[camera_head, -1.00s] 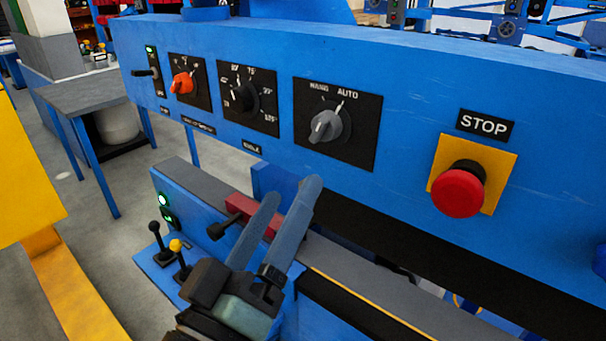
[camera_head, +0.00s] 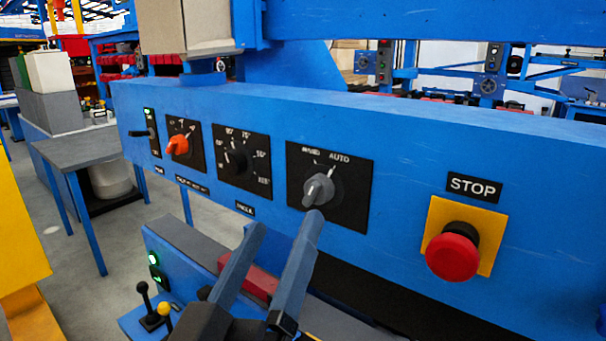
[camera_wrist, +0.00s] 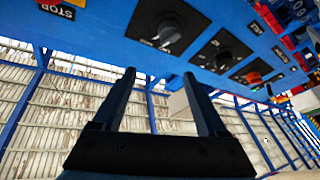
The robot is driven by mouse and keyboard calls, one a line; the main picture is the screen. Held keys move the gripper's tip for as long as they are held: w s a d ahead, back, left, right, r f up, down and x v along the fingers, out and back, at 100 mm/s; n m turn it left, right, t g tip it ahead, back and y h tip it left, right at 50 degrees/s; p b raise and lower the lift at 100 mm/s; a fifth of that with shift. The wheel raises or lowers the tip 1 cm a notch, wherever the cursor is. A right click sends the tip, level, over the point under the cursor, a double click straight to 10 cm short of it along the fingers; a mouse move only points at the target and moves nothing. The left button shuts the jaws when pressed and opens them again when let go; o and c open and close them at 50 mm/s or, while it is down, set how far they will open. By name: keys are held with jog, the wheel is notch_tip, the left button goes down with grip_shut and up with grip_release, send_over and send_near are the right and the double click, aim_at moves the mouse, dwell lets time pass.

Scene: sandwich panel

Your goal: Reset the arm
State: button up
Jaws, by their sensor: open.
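My gripper (camera_head: 282,232) is open and empty in front of the blue control panel (camera_head: 400,180), with its two fingers apart, pointing up. In the head view its right fingertip appears just below the grey MANU/AUTO knob (camera_head: 318,190); I cannot tell whether they touch there. In the wrist view the open fingers (camera_wrist: 160,78) stand below the same knob (camera_wrist: 168,32) with a visible gap. The knob's pointer line is tilted toward the upper right. An orange-red knob (camera_head: 178,145) and a black angle knob (camera_head: 237,160) sit further left.
A red stop button (camera_head: 453,257) on a yellow plate is at the right of the panel. A black-handled lever (camera_head: 145,300) and a yellow-handled one (camera_head: 165,310) stand at lower left. A grey table (camera_head: 80,147) is behind left.

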jog(key=s+d+r+m+t+y+p, duration=0.1)
jog(key=s+r+t+y+p, duration=0.1)
jog(key=r+p, duration=0.9)
jog(key=s+d+r+m+t+y+p, duration=0.1)
jog(key=r+p, duration=1)
jog(key=r, duration=1.9)
jog(key=s+d+t+y, duration=0.1)
jog(key=s+t+y, duration=0.1)
jog(key=t+y, duration=0.1)
jog(key=shift+r+t, duration=0.3)
